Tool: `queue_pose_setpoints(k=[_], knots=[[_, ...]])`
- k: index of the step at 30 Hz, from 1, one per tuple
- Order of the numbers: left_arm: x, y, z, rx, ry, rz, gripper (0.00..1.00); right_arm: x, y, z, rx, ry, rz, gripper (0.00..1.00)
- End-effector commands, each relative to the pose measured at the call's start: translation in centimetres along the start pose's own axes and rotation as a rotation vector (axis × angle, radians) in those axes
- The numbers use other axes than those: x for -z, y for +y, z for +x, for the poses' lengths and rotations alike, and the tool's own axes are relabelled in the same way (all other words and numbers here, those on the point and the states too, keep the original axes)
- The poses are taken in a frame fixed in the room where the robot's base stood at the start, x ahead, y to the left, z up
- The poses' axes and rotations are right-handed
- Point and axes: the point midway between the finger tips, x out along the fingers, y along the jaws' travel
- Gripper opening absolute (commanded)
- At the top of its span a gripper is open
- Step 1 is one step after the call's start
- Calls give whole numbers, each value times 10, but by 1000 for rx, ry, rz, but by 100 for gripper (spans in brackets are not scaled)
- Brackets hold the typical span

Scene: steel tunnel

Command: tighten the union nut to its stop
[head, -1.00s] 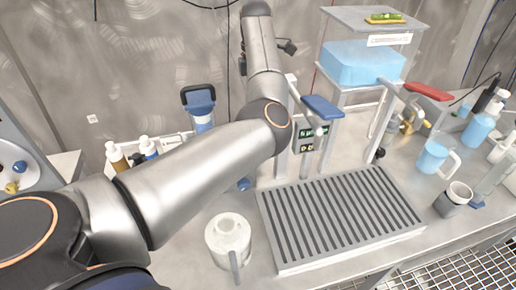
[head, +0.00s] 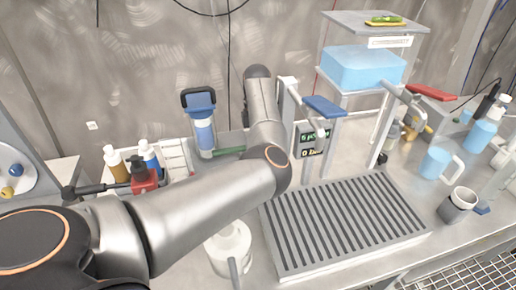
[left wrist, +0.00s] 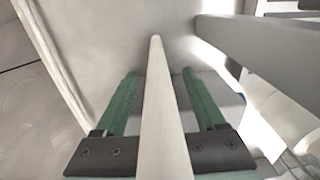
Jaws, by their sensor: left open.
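I cannot make out the union nut for certain in either view. My left arm (head: 215,195) comes in from the left, and its forearm points away toward the back wall beside the dispenser post. In the left wrist view, the left gripper (left wrist: 158,76) is open. Its two green fingers stand apart, one on each side of a pale rod (left wrist: 160,120) that runs up the middle of the picture. I cannot tell whether they touch it. My right gripper is not in view.
A slatted drip tray (head: 345,222) lies in front of the dispenser post with a blue lever (head: 325,106). A white jug (head: 230,245) stands below my arm. A blue-topped cylinder (head: 203,130) and bottles (head: 150,155) stand behind it. Cups (head: 460,200) stand at right.

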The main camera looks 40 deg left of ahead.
Motion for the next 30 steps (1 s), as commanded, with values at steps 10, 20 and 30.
queue_pose_setpoints(k=[10, 20, 30], knots=[[0, 0, 7, 0, 0, 1, 72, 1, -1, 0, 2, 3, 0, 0], [0, 0, 7, 0, 0, 0, 39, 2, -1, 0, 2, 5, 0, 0], [0, 0, 6, 1, 0, 0, 1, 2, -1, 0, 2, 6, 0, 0]])
